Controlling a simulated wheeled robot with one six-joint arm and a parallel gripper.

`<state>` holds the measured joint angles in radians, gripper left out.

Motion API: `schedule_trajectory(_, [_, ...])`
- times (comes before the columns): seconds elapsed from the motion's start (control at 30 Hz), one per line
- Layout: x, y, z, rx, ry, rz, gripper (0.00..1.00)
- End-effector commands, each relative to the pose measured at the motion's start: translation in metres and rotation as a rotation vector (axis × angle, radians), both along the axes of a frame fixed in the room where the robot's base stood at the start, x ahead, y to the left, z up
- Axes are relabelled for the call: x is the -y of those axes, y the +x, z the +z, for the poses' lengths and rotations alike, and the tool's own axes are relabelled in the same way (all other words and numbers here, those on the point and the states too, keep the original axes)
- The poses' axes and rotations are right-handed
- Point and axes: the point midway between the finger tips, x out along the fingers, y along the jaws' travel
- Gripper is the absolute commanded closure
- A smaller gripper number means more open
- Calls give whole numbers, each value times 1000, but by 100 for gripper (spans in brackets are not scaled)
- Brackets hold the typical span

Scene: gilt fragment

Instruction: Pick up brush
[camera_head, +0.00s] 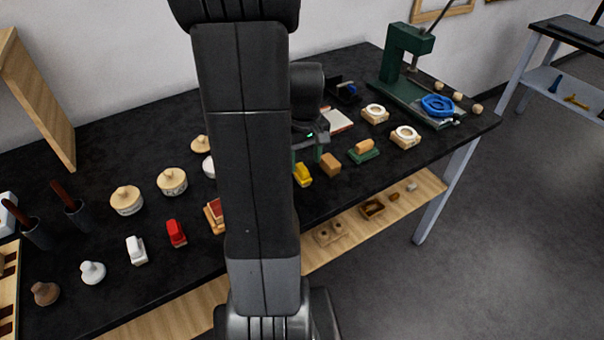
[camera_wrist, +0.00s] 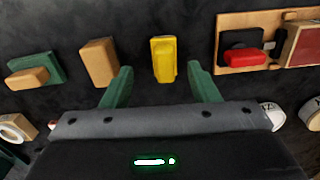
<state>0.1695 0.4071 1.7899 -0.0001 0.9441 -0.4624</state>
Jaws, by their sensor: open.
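No thing in view is clearly recognisable as a brush. A small yellow block-like object (camera_head: 303,175) lies on the black bench top. It also shows in the wrist view (camera_wrist: 163,58), between and slightly beyond the tips of my gripper's green fingers. My gripper (camera_wrist: 160,70) is open, with nothing touching either finger. In the head view my arm hides most of the gripper (camera_head: 308,158). A tan block (camera_wrist: 100,62) lies just left of the yellow object in the wrist view. Brown handles stand in dark cups (camera_head: 38,236) at the far left of the bench.
A wooden board (camera_wrist: 228,55) holding red and black pieces lies right of the yellow object in the wrist view. A green piece with a tan block (camera_head: 363,150) is nearby. A green press (camera_head: 405,62) stands at the back right. My arm hides the bench's middle.

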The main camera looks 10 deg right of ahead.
Motion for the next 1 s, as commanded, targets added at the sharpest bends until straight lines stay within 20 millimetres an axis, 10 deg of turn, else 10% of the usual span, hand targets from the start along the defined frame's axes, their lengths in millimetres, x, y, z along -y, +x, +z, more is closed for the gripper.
schedule_trajectory(0.57, [-6, 0, -44, 0, 0, 0, 45])
schedule_trajectory(0.83, [-6, 0, -44, 0, 0, 0, 94])
schedule_trajectory(1.0, [-6, 0, -44, 0, 0, 0, 94])
